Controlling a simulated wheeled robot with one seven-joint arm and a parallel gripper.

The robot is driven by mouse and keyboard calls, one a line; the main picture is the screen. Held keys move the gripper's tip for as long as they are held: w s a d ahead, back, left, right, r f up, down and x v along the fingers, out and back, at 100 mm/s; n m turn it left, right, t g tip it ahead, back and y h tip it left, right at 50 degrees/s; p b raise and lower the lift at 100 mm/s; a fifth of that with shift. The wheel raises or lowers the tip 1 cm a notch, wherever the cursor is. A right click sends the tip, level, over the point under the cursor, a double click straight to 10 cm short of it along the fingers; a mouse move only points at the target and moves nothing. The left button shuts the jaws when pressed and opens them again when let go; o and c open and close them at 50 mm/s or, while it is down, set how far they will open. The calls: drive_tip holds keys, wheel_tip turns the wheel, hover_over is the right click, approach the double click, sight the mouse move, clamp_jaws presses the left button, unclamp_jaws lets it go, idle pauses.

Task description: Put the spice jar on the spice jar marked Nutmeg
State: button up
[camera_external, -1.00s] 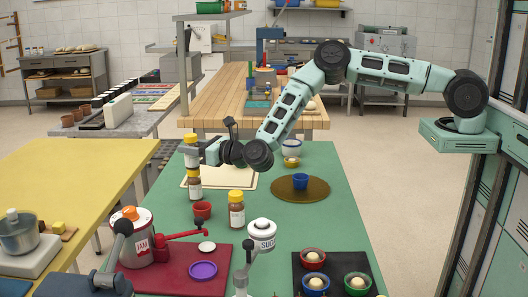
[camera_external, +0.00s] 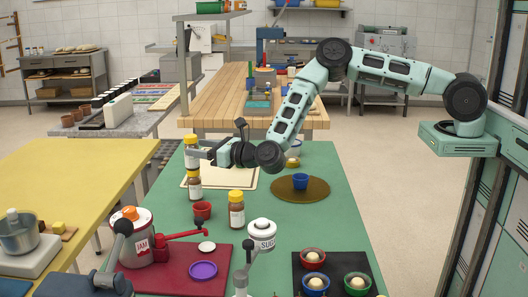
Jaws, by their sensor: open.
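Two spice jars with yellow lids and white labels stand one above the other at the left of the green table. The upper spice jar (camera_external: 191,160) appears to rest upright on the lower spice jar (camera_external: 194,184). My gripper (camera_external: 203,153) is open at the right side of the upper jar, its fingers pointing left; whether they still touch it I cannot tell. A third spice jar (camera_external: 236,212) stands alone, nearer the camera. The label words are too small to read, so I cannot tell which is marked Nutmeg.
A red cup (camera_external: 202,210) stands close to the lower jar. A cream board (camera_external: 235,181) lies behind. A blue cup (camera_external: 300,181) stands on a brown round mat (camera_external: 318,191). A sugar canister (camera_external: 262,236) and a jam pot (camera_external: 137,247) are in front.

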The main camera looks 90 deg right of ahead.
drive_tip(key=b+v, duration=0.2)
drive_tip(key=v, duration=0.7)
drive_tip(key=a+r+n+y, duration=0.1)
drive_tip(key=a+n+y, duration=0.1)
drive_tip(key=a, duration=0.1)
drive_tip(key=a+n+y, duration=0.1)
drive_tip(key=a+n, duration=0.2)
drive_tip(key=a+r+n+y, duration=0.1)
drive_tip(key=a+n+y, duration=0.1)
drive_tip(key=a, duration=0.1)
drive_tip(key=shift+s+a+r+n+y, duration=0.1)
drive_tip(key=shift+s+r+n+y, duration=0.2)
drive_tip(key=shift+s+r+n, duration=0.1)
drive_tip(key=s+a+r+n+g+y, duration=0.2)
drive_tip(key=s+a+n+g+y, duration=0.55)
drive_tip(key=s+a+n, duration=1.05)
drive_tip(key=s+d+r+n+g+h, duration=0.1)
drive_tip(key=s+d+n+g+h, duration=0.2)
drive_tip(key=s+n, duration=0.7)
drive_tip(key=s+d+r+n+g+h, duration=0.2)
drive_tip(key=s+d+n+g+h, duration=0.2)
drive_tip(key=s+n, duration=0.7)
drive_tip(key=s+d+g, duration=0.2)
drive_tip(key=s+d, duration=0.2)
drive_tip(key=s, duration=0.4)
drive_tip(key=shift+d+n+g, duration=0.3)
drive_tip(key=shift+d+g, duration=0.05)
drive_tip(key=shift+d, duration=0.05)
drive_tip(key=shift+r, duration=0.15)
